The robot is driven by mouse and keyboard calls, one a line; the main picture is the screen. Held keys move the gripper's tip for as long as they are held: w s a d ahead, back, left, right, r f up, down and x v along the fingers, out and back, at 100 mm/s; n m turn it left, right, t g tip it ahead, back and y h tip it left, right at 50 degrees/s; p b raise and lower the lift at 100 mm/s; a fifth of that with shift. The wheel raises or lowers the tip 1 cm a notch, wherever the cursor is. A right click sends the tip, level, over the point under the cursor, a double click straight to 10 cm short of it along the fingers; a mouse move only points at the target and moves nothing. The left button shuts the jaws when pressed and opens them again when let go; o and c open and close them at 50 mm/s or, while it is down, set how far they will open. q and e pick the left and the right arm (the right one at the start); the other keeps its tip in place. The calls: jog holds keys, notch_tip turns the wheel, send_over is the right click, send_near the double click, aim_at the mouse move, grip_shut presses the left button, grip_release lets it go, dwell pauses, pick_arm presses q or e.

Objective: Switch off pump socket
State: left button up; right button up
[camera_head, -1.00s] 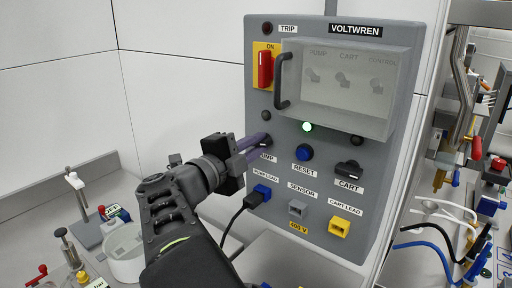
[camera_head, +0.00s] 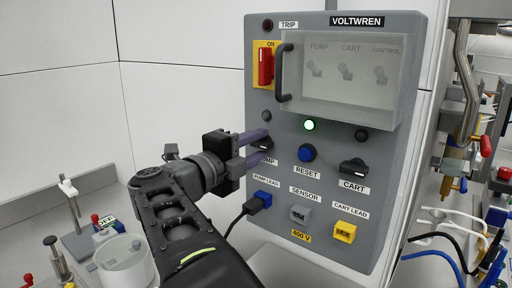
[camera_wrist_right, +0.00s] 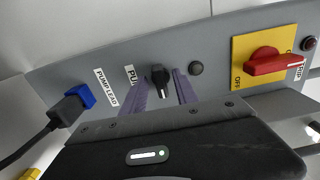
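The black pump knob (camera_head: 265,144) is on the grey Voltwren panel, above the partly covered PUMP label. In the right wrist view the knob (camera_wrist_right: 160,78) sits between my two purple fingertips, with a gap visible on each side. My right gripper (camera_head: 262,147) is open, its fingers spread above and below the knob in the head view. The blue pump lead socket (camera_head: 264,198) is below, with a black plug and cable in it. It also shows in the right wrist view (camera_wrist_right: 80,95). My left gripper is not in view.
The panel (camera_head: 385,190) also carries a lit green lamp (camera_head: 310,125), a blue reset button (camera_head: 307,153), a black cart knob (camera_head: 352,166) and a red switch (camera_head: 266,66) on yellow. A clear cover (camera_head: 345,85) with a black handle protrudes above. Pipes and cables stand at the right.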

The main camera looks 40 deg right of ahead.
jog(key=b+v, duration=0.1)
jog(key=v, duration=0.6)
jog(key=shift+a, duration=0.4)
jog(key=shift+s, duration=0.1)
